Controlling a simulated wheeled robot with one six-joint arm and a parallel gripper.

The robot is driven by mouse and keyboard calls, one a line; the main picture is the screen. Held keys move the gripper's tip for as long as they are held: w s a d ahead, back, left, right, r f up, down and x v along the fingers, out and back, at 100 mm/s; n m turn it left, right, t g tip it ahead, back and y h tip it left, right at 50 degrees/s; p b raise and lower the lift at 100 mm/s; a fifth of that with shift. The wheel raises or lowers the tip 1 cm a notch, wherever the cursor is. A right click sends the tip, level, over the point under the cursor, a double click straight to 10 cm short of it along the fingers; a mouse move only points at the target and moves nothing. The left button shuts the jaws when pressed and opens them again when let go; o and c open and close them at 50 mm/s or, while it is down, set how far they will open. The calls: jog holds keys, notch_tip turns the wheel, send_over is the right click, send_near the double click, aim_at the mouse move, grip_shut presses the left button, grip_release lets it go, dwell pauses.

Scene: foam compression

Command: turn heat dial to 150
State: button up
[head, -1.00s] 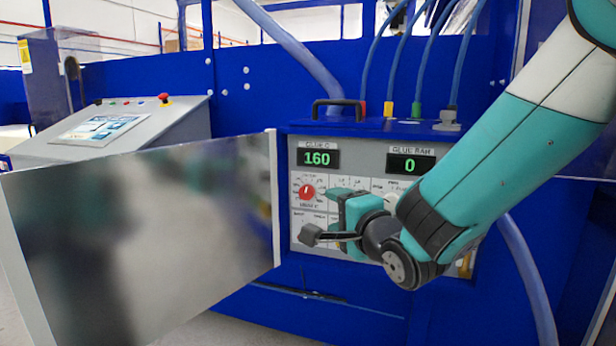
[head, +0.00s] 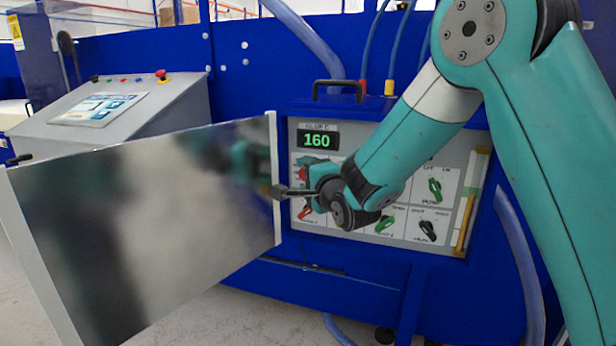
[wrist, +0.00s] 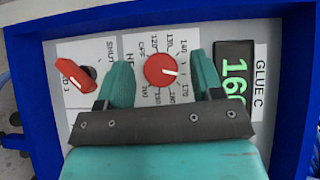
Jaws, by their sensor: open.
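The red heat dial (wrist: 160,70) sits on the control panel, with a white mark pointing right in the wrist view. Numbers ring it, including 120, 130, 140 and 170. My gripper (wrist: 160,76) is open, with one teal finger on each side of the dial; I cannot tell whether they touch it. In the head view my gripper (head: 308,188) is at the panel's left part and hides most of the dial. The green display (head: 317,141) under the GLUE C label reads 160.
A red switch (wrist: 75,76) lies left of the dial in the wrist view. An open metal door (head: 150,220) stands left of the panel, close to my gripper. My arm hides the second display.

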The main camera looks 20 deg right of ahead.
jog(key=c, duration=0.9)
jog(key=shift+c, duration=0.2)
jog(key=shift+r+p, duration=0.15)
jog(key=shift+p, duration=0.15)
jog(key=shift+r+n+g+h+p, duration=0.15)
jog(key=shift+n+g+h+p, duration=0.15)
jog(key=shift+n+g+p, duration=0.45)
jog(key=shift+a+n+g+h+p, duration=0.1)
jog(key=shift+n+g+h+p, duration=0.5)
jog(key=shift+n+g+p, duration=0.45)
jog(key=o, duration=0.9)
jog(key=shift+o, duration=0.2)
